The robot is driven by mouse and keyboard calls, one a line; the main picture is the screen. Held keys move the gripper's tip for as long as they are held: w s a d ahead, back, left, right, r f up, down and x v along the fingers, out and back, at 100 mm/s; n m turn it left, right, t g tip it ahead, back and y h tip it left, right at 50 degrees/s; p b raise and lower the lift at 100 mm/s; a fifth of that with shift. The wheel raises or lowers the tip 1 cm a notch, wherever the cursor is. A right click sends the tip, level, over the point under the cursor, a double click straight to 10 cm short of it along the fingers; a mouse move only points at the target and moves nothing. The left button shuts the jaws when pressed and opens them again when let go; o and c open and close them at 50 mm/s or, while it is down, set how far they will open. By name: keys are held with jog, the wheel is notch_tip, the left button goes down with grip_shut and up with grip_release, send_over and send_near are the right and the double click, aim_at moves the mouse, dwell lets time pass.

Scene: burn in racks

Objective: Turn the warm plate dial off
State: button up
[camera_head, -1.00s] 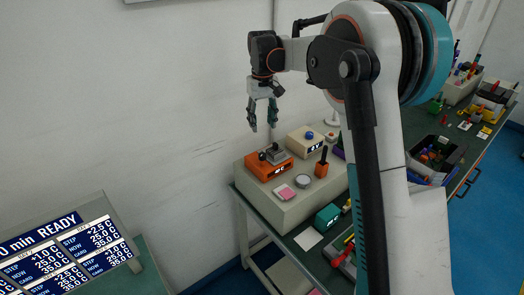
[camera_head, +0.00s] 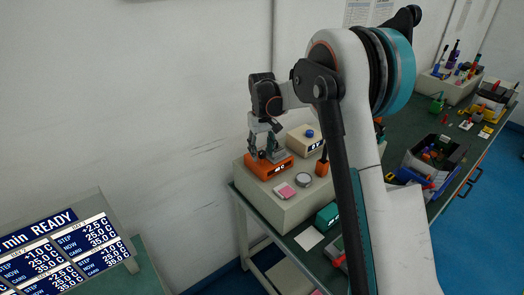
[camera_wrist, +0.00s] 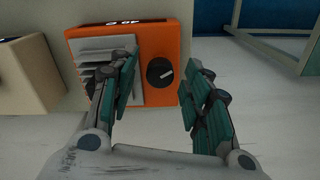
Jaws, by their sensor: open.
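The warm plate is an orange box (camera_head: 268,166) with a lit display, on the pale bench block in the head view. My gripper (camera_head: 266,154) points down over its top and hides part of it. In the wrist view the orange box (camera_wrist: 153,45) fills the upper middle, with pale grey fins on its left part. Its black round dial (camera_wrist: 160,72) has a light pointer mark, tilted toward the upper right. My gripper (camera_wrist: 162,64) is open, with one teal-padded finger on each side of the dial. The left finger overlaps the fins. I cannot tell whether either finger touches the dial.
The wall is close behind. A screen (camera_head: 65,250) reads READY at lower left.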

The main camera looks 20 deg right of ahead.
grip_shut()
jog(key=shift+n, duration=0.3)
jog(key=n, duration=1.1)
dwell(0.4)
jog(key=shift+n, duration=0.3)
